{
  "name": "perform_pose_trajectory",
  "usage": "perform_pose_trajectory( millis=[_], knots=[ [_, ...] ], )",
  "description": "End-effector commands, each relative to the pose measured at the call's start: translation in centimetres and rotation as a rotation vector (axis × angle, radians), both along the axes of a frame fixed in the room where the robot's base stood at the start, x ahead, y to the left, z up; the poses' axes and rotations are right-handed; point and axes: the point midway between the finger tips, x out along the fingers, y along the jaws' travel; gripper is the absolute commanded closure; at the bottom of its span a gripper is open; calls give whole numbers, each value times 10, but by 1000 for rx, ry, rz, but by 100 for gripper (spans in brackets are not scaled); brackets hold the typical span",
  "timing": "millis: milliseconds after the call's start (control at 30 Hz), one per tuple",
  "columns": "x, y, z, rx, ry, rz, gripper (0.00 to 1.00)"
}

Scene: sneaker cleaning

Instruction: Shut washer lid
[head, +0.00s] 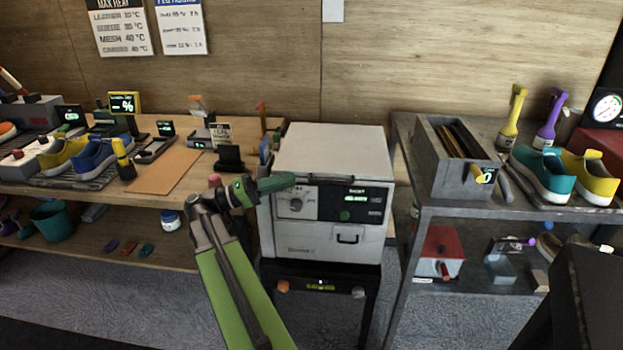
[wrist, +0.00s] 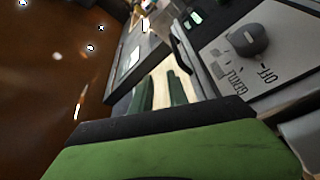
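The washer (head: 327,230) is a pale grey box in the middle of the head view, with a knob and a small green-lit display on its front. Its lid (head: 333,150) is a pale panel that looks flat across the top, with a dark strip along its front edge. My green gripper (head: 284,183) is at the washer's front left, near the lid's front edge and above the knob; contact cannot be told. In the wrist view, two green fingers (wrist: 163,92) stand slightly apart with nothing seen between them. The knob (wrist: 245,40) shows beside them.
A wooden bench (head: 60,188) with shoes and tools stands to the left. A grey shelf unit (head: 470,212) with bottles, shoes and a grey bin (head: 440,165) stands to the right. The washer rests on a dark stand (head: 322,271).

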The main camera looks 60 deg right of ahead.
Motion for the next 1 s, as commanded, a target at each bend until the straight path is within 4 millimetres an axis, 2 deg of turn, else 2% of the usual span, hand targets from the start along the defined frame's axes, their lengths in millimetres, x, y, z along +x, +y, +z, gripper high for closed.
perform_pose_trajectory(
  millis=[33, 200, 833, 933, 1000],
  knots=[
    [10, 7, -4, 0, 0, 4, 80],
    [26, 23, -8, -1, 0, 2, 80],
    [33, 30, -8, 1, -1, 9, 80],
    [52, 47, -8, 1, -1, 55, 80],
    [72, 71, -9, 3, -1, 111, 80]
  ],
)
